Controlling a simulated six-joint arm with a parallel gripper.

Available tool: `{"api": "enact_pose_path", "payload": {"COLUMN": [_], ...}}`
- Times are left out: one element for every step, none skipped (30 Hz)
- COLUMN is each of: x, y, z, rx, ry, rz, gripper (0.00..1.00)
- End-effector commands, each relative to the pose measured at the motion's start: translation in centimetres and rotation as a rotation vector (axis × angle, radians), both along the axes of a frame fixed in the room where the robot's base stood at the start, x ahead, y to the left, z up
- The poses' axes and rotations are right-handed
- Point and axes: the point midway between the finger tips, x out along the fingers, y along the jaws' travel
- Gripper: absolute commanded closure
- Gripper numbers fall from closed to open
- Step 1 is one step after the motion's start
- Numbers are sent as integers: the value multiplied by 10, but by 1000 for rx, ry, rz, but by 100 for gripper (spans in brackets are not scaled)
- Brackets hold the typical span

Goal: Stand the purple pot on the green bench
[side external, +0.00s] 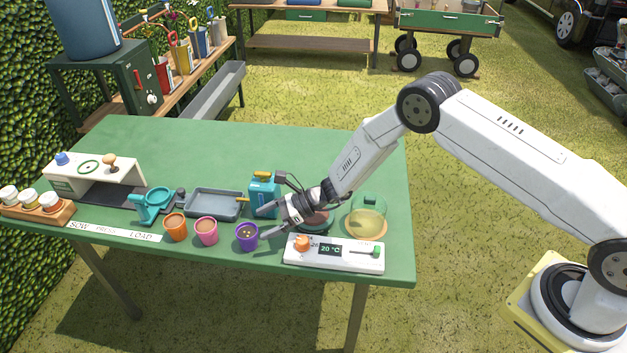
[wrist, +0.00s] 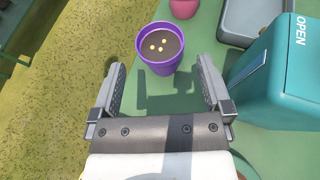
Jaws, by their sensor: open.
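The purple pot (side external: 246,237) stands upright near the front edge of the green bench (side external: 240,150), to the right of a pink pot. In the wrist view the purple pot (wrist: 160,47) holds dark soil with several pale yellow seeds on top. My gripper (side external: 261,223) is open and empty, its fingers low over the bench at the pot's right side. In the wrist view my gripper's two fingertips (wrist: 160,75) are spread apart, and the pot lies just ahead of the gap between them. Whether a finger touches the pot I cannot tell.
A pink pot (side external: 206,231) and an orange pot (side external: 175,227) stand left of the purple pot. A teal box (side external: 264,200) stands close behind my gripper. A grey tray (side external: 214,204) lies behind the pots. A white control panel (side external: 335,254) sits at the front right. The bench's back is clear.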

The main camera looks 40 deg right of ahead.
Motion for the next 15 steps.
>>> {"api": "enact_pose_path", "payload": {"x": [-3, -4, -6, -8, -9, -11, -13, -14, -16, -17, -18, -19, -20, -21, -22], "y": [-7, -12, -17, -21, -24, -29, -32, -36, -39, -42, -45, -47, -49, -50, -52], "z": [3, 6, 8, 10, 11, 13, 14, 16, 18, 19, 20, 21, 22, 23, 23], "rx": [0, 0, 1, 1, 0, 0, 0, 0, 0, 1, 1, 1, 1, 0, 0], "ry": [1, -1, 0, 0, 0, 0, 0, 0, -1, -1, -1, -1, -1, -1, -1], "rz": [-1, -2, -2, -2, -2, -2, -2, -2, -2, -2, -1, -1, 0, 0, 1], "gripper": [0, 0, 0, 0, 0, 0, 0, 0, 0, 0, 0, 0, 0, 0, 0]}}
